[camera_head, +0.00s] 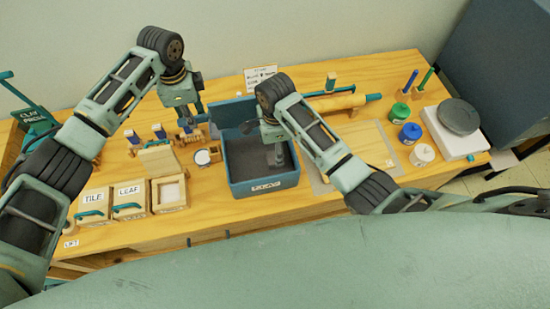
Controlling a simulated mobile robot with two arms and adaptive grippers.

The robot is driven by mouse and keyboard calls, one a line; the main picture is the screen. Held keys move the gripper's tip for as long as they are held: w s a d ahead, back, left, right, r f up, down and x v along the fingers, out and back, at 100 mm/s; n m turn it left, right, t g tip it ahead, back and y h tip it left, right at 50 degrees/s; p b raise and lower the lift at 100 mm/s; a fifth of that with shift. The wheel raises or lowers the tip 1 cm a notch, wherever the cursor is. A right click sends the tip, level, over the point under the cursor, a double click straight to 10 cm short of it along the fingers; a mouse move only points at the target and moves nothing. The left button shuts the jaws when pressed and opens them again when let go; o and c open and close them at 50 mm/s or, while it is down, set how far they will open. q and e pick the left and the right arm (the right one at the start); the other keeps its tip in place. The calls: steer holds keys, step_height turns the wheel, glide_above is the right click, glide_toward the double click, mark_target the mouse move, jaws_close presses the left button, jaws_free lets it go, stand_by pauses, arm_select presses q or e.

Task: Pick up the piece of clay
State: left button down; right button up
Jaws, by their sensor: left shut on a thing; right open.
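No piece of clay can be made out. A dark blue-grey open bin (264,185) with a label on its front stands at mid-table, and its inside is dark. My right gripper (276,155) is open and points down into the bin; my own arm hides part of the inside. My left gripper (186,122) is left of the bin. It is shut on what looks like a small blue-handled wooden stamp (187,130), though its fingers partly hide it. Two similar stamps (132,139) (159,132) stand to its left.
Wooden boxes labelled TILE (94,197) and LEAF (130,194) are front left. A blue panel (232,112) stands behind the bin. A rolling pin (338,102), colored jars (410,132) and a grey turntable (459,116) are right. The front table strip is mostly clear.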

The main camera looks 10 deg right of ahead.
step_height(320, 180, down, 5)
steer(key=shift+s+a+r, duration=0.1)
steer(key=shift+s, duration=0.05)
steer(key=c, duration=1.4)
step_height(320, 180, up, 16)
step_height(320, 180, up, 12)
glide_above(274, 157)
steer(key=s, duration=0.2)
steer(key=s+d+r, duration=0.1)
steer(key=s+d, duration=0.3)
steer(key=s, duration=0.1)
steer(key=s+d+r, duration=0.1)
steer(key=s+d, duration=0.3)
steer(key=s, duration=0.1)
steer(key=s+d+r, duration=0.1)
steer(key=s+d, duration=0.3)
steer(key=s, duration=0.1)
stand_by(0.4)
